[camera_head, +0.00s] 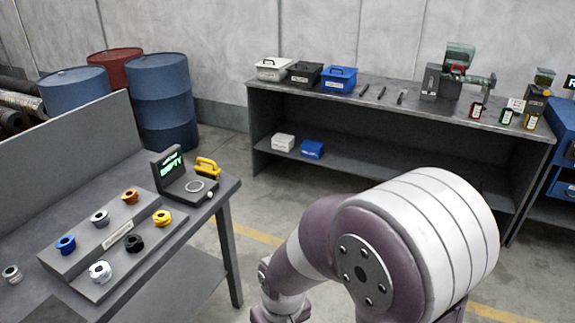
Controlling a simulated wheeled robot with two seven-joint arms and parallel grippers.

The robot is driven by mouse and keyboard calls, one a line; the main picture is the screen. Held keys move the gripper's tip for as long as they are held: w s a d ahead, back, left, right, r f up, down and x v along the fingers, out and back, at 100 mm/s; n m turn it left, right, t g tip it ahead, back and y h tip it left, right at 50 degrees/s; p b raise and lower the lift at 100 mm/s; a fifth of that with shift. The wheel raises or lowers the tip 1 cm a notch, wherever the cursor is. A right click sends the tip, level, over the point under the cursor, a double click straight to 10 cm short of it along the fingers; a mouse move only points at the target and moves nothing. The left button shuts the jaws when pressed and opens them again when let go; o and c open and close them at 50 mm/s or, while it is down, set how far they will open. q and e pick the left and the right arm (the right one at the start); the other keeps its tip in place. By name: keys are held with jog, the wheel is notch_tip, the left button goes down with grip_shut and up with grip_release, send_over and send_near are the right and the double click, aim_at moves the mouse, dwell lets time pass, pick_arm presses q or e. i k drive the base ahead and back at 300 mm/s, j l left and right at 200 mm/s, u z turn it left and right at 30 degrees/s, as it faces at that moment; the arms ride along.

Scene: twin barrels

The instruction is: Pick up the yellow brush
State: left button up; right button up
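A yellow object with a raised handle (207,165), which looks like the yellow brush, lies at the back right corner of the left table (225,185). It is just behind and to the right of a small dark device with a green lit screen (172,165). No gripper holds or touches it. Neither of my grippers shows in the head view. My purple and white arm fills the lower middle and right, with its end cut off at the bottom edge.
A sloped rack (110,215) with several coloured ring-shaped parts stands on the left table. Blue barrels (163,100) and a red barrel stand behind. A long grey bench (385,108) at the back carries boxes, tools and bottles. Open floor lies between the table and bench.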

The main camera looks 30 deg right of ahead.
aim_at(211, 172)
jog(key=z, duration=0.5)
jog(key=u, duration=3.25)
jog(key=z, duration=3.2)
jog(key=i+l, duration=0.25)
jog(key=i, duration=0.25)
jog(key=i+l, duration=0.25)
jog(key=i, duration=0.25)
jog(key=i+l, duration=0.25)
jog(key=i, duration=0.2)
jog(key=i+l, duration=0.25)
jog(key=i, duration=0.25)
jog(key=i+l, duration=0.2)
jog(key=i, duration=0.3)
